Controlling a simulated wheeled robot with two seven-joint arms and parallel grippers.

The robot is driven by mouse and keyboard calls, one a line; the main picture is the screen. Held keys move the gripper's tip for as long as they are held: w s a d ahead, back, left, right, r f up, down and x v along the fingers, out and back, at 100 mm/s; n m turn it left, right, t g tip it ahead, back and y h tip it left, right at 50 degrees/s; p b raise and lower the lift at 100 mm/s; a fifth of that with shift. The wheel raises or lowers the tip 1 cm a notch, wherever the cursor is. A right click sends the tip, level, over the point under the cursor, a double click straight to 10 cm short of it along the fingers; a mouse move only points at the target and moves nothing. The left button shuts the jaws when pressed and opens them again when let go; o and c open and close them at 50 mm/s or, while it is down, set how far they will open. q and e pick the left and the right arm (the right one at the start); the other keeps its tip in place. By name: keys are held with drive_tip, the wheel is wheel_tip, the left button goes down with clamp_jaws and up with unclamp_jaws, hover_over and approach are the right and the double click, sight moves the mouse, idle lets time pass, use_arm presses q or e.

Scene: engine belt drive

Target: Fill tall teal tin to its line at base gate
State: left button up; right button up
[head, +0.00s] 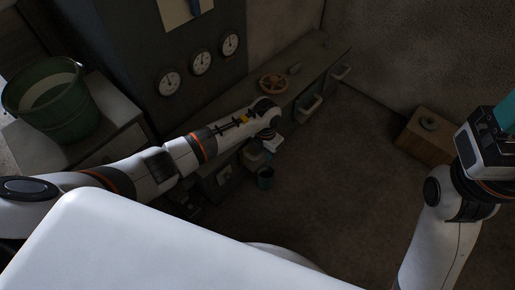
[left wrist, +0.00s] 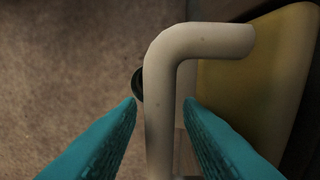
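A small dark teal tin (head: 265,177) stands on or near the floor below the low bench in the head view. Its line and contents are too small to make out. My left gripper points down above it, its fingers mostly hidden in that view. In the left wrist view my left gripper (left wrist: 160,104) is open, its teal fingers on either side of a pale bent bar (left wrist: 158,95); contact cannot be told. A dark round edge (left wrist: 137,86) shows partly behind the bar. My right gripper (head: 507,114) is raised at the right edge, its fingers cut off.
A green bucket (head: 57,112) stands on a pale cabinet at left. Gauges (head: 200,62) are on the dark panel. A wooden box (head: 425,153) stands at right. The middle floor is clear.

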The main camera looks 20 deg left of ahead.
use_arm(q)
clamp_jaws()
drive_tip(key=shift+r+p, duration=0.45)
drive_tip(key=shift+r, duration=0.05)
idle(7.1)
